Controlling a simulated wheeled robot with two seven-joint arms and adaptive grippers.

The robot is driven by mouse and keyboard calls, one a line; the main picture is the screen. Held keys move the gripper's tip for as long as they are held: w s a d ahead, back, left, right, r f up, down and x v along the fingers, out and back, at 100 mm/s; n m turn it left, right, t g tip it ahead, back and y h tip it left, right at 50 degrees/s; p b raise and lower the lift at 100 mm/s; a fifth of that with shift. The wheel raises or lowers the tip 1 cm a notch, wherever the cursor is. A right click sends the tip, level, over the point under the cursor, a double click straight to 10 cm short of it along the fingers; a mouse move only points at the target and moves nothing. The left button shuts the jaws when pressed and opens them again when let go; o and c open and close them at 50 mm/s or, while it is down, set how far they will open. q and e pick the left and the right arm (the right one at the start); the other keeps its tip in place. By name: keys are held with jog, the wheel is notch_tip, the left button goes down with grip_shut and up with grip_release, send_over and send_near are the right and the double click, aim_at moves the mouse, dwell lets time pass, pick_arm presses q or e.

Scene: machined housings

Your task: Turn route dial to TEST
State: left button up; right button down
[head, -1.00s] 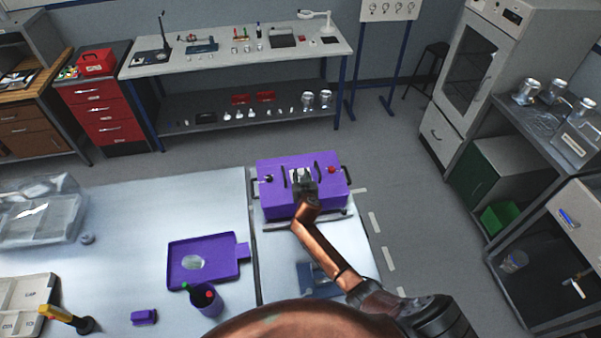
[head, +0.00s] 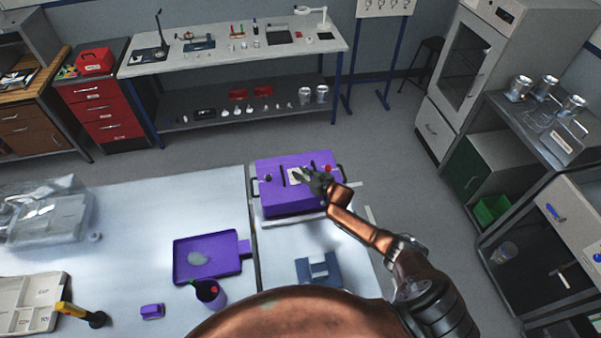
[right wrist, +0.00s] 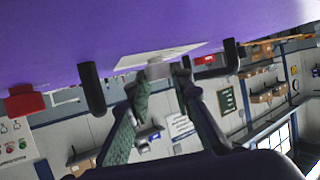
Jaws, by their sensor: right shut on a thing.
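The purple housing (head: 290,205) stands on the far right part of the bench. A white label plate (head: 295,176) is on its upper face; it also shows in the right wrist view (right wrist: 130,62). The route dial (right wrist: 158,70), a small pale grey knob, stands out from that plate. My right gripper (head: 311,178) is at the plate. In the right wrist view its two green-grey fingers (right wrist: 163,86) are on either side of the knob, shut on it. The dial's pointer and markings cannot be read. My left gripper is not in view.
Black upright bars (right wrist: 92,88) flank the plate on the housing, and a red knob (right wrist: 25,103) sits beyond one.

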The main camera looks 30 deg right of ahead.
jog(key=shift+f, duration=0.1)
dwell(0.3)
jog(key=c, duration=2)
grip_release()
jog(key=v, duration=1.2)
